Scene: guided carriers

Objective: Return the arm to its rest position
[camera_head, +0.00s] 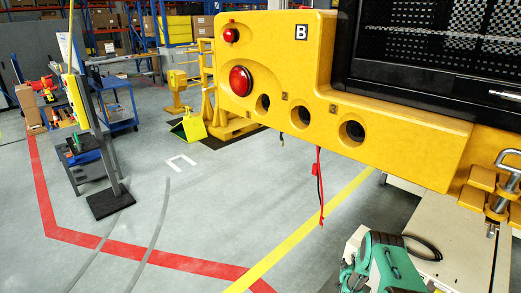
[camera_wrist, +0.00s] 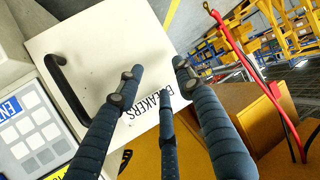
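My gripper (camera_wrist: 157,78) shows in the wrist view as dark blue padded fingers reaching up from the bottom. The fingers are spread apart and nothing is held between them. Beyond them is a white cabinet panel (camera_wrist: 95,50) with a black handle (camera_wrist: 66,88) and the word BREAKERS, partly hidden by the fingers. I cannot tell the exact gap between the fingertips and the panel. The gripper is not clearly identifiable in the head view.
A big yellow housing (camera_head: 330,105) marked B fills the upper right. A red cable (camera_head: 319,190) hangs below it; red cable (camera_wrist: 255,75) also runs close right of the fingers. A keypad (camera_wrist: 30,130) is at left. A blue cart (camera_head: 118,105) stands left; the grey floor between is open.

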